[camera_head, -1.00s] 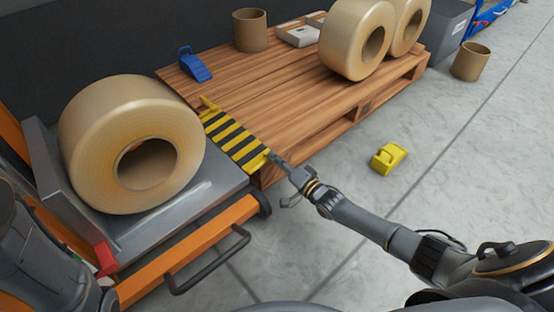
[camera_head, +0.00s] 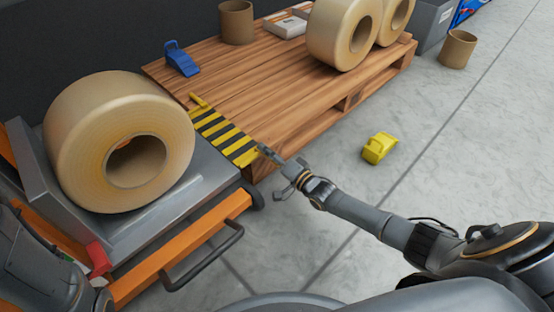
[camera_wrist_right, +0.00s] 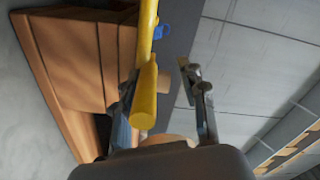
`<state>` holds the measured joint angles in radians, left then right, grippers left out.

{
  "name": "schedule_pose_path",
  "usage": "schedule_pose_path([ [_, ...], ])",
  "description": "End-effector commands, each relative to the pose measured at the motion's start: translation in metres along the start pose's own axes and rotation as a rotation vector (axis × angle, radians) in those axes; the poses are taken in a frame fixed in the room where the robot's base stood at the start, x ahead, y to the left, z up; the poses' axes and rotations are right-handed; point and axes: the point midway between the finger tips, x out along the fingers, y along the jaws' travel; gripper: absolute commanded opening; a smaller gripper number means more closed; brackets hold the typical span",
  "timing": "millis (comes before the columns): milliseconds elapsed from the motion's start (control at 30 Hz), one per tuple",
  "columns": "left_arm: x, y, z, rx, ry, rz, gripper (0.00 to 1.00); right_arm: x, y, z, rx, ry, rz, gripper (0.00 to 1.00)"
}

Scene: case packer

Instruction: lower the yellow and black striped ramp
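The yellow and black striped ramp (camera_head: 224,135) lies between the cart's grey deck and the near left end of the wooden pallet, close to flat. A yellow bar end (camera_head: 199,101) sticks out at its far corner. My right gripper (camera_head: 266,153) is at the ramp's near right corner. In the right wrist view a yellow bar (camera_wrist_right: 146,95) passes between the fingers of the gripper (camera_wrist_right: 160,72). It is close to the left finger, with a clear gap to the right finger. My left gripper is out of view; only part of the left arm shows.
A large tan roll (camera_head: 120,140) sits on the cart's deck (camera_head: 165,205). The pallet (camera_head: 280,90) carries a blue wedge (camera_head: 182,58), a cardboard tube (camera_head: 236,22) and two tan rolls (camera_head: 345,30). A yellow chock (camera_head: 379,147) lies on open floor at the right.

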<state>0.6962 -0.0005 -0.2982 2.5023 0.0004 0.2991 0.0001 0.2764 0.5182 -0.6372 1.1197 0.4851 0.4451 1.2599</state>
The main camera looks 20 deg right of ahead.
Motion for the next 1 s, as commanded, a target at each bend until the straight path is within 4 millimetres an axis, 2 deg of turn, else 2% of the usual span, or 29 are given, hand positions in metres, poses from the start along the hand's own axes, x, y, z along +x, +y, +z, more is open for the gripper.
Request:
schedule_pose_path([
  [300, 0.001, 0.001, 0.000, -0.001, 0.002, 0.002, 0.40, -0.064, 0.002, 0.002, -0.001, -0.005, 0.005, 0.41],
  [500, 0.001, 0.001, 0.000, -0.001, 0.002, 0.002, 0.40, -0.099, 0.002, 0.002, -0.001, -0.006, 0.005, 0.41],
  [700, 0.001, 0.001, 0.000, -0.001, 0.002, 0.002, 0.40, -0.113, 0.001, 0.002, 0.000, -0.005, 0.003, 0.41],
  [1000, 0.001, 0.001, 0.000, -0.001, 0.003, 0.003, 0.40, -0.114, 0.001, 0.002, 0.000, -0.005, 0.003, 0.41],
])
